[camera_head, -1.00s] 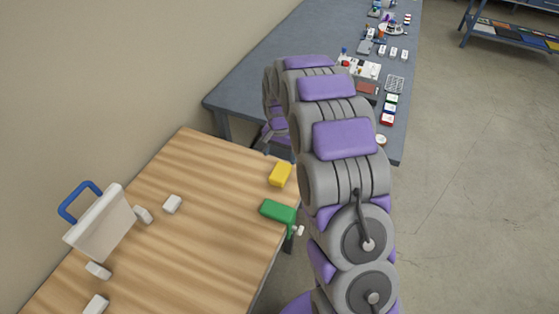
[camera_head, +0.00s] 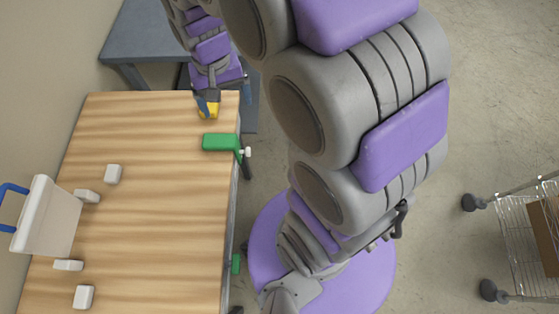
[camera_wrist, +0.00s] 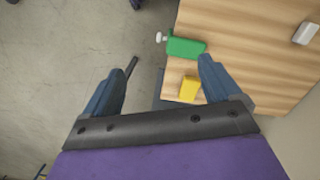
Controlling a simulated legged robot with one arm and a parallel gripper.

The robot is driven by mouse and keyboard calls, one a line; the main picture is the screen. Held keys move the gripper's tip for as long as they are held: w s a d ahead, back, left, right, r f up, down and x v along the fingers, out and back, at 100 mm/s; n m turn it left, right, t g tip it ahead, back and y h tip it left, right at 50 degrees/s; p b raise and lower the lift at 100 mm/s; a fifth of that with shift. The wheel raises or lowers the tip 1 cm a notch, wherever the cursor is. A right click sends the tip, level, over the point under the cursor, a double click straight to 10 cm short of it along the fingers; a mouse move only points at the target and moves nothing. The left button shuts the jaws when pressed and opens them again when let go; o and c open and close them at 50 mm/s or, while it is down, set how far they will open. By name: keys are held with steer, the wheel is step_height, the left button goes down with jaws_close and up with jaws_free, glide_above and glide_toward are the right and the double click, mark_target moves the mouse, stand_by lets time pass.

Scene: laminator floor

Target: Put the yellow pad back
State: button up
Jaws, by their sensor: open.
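The yellow pad (camera_head: 209,110) lies on the wooden table (camera_head: 150,200) near its far right corner, just beyond the green clamp (camera_head: 218,142). My gripper (camera_head: 207,97) is over the pad in the head view and partly covers it. In the wrist view the yellow pad (camera_wrist: 188,88) shows between the open fingers, nearer the right finger, with nothing held. My gripper (camera_wrist: 167,73) has its left finger over the floor beside the table. I cannot tell the height of the fingers above the pad.
The green clamp (camera_wrist: 186,47) grips the table edge close to the pad. A white board with a blue handle (camera_head: 45,217) stands at the table's left, with several small white blocks around it. A grey-blue table (camera_head: 150,40) is behind. A wire cart (camera_head: 520,240) stands at right.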

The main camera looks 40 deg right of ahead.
steer(key=s+r+n, duration=0.2)
steer(key=s+n, duration=0.1)
steer(key=s, duration=1.7)
steer(key=shift+s+g, duration=0.35)
steer(key=shift+g, duration=0.05)
steer(key=shift+d, duration=0.1)
